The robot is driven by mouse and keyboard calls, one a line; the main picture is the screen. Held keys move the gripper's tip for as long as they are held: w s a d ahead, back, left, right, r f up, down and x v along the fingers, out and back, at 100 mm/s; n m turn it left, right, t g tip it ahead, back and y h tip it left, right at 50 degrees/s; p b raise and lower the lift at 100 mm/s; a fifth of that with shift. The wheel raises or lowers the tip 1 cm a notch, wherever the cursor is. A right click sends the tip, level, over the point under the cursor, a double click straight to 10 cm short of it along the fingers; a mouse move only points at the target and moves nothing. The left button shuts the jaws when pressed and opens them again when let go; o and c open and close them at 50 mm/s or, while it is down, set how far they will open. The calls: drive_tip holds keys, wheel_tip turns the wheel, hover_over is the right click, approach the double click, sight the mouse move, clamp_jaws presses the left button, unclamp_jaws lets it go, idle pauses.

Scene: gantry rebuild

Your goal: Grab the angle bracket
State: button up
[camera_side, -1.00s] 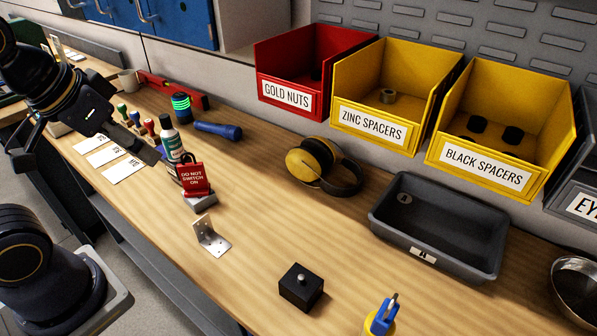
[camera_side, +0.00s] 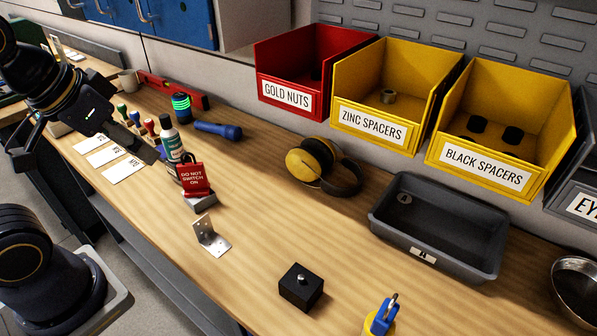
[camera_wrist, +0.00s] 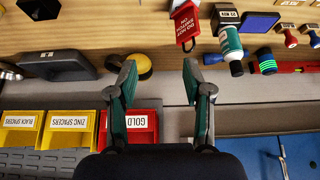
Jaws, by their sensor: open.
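The angle bracket (camera_side: 211,237) is a silver L-shaped metal piece with holes, standing on the wooden bench in the side view, left of the black block. I cannot make it out in the wrist view. My gripper (camera_side: 82,150) is at the upper left of the side view, raised near the bench's left part and well apart from the bracket. In the wrist view my gripper (camera_wrist: 156,75) shows two separated fingers with nothing between them.
A black block (camera_side: 301,287), yellow earmuffs (camera_side: 309,160) and a grey tray (camera_side: 380,222) lie to the right. Bench around the bracket is clear.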

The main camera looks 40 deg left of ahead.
drive_tip(key=shift+c, duration=1.2)
drive_tip(key=g, duration=0.6)
hover_over(207, 236)
wheel_tip(207, 236, down, 16)
drive_tip(key=shift+a+r, duration=0.1)
drive_tip(key=shift+a, duration=0.05)
drive_tip(key=shift+f, duration=3.05)
clamp_jaws()
